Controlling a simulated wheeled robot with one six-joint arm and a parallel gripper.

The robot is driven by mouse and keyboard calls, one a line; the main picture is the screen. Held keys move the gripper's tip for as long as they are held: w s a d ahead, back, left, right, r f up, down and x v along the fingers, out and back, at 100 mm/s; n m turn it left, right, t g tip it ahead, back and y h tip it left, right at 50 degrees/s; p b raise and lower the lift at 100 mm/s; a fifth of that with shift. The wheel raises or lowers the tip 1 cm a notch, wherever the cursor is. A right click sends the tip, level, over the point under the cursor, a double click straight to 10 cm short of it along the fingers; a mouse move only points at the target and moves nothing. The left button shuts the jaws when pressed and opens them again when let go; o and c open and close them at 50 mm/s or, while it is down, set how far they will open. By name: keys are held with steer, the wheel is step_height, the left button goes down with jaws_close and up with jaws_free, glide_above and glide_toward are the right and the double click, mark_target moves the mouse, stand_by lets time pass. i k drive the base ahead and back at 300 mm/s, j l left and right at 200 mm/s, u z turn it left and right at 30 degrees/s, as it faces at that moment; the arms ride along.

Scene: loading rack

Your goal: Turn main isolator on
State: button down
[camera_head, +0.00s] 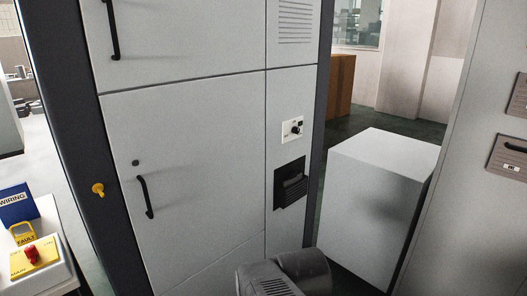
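A red rotary knob (31,252) sits on a yellow plate (46,263) at the lower left. The plate is on a pale box (62,277) with partly cut-off lettering that seems to read "MAIN", so this looks like the main isolator. The knob's exact setting is too small to tell. My gripper is not in view; only a dark grey part of my arm shows at the bottom centre, well right of the knob.
A tall grey cabinet (195,150) with black handles fills the middle. It has a small dial panel (287,131) and a black recessed unit (288,186). A white block (375,200) stands right; another panel (480,100) is at far right.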

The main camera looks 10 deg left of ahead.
mark_target(31, 251)
steer(key=u, duration=1.5)
